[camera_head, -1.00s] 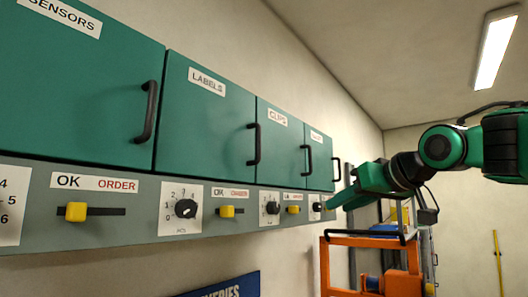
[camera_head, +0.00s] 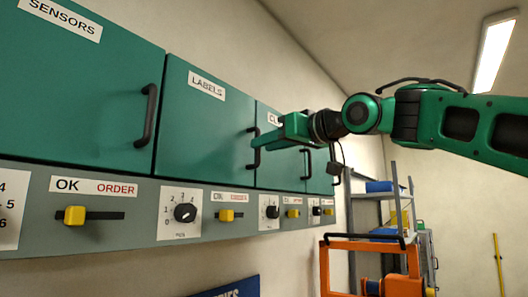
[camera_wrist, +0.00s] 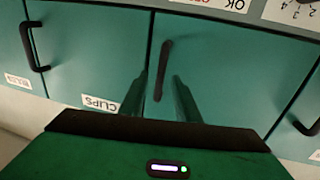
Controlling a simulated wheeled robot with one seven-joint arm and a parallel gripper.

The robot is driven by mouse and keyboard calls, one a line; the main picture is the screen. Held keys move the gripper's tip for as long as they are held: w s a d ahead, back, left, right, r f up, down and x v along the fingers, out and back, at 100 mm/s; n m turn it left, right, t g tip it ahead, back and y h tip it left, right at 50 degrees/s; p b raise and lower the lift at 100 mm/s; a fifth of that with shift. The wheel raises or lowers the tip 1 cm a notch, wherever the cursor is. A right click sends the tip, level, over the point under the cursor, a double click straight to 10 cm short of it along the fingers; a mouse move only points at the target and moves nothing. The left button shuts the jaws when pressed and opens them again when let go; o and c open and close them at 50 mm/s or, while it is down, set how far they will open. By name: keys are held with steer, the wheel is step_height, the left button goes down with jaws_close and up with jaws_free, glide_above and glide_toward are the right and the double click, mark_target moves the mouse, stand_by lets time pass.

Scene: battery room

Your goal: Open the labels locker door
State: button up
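The labels locker door (camera_head: 205,125) is a green panel with a white LABELS tag, and it is closed. Its dark vertical handle (camera_head: 253,158) is at the door's right edge, partly hidden by my gripper (camera_head: 262,142), whose fingertips are at it. In the upside-down wrist view, the labels door (camera_wrist: 230,75) is right of centre. Its handle (camera_wrist: 164,65) appears between the two green fingers of my gripper (camera_wrist: 163,85). The fingers are apart, with gaps to the handle. I cannot tell how far the handle reaches in between them.
The sensors door (camera_head: 75,85) is to the left and the clips door (camera_head: 280,175) to the right, both closed. Below runs a grey panel (camera_head: 145,190) with yellow sliders and black dials. An orange cart (camera_head: 365,242) and a shelf (camera_head: 378,195) stand further right.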

steer(key=shift+x, duration=0.9)
jaws_close()
steer(key=shift+d, duration=0.1)
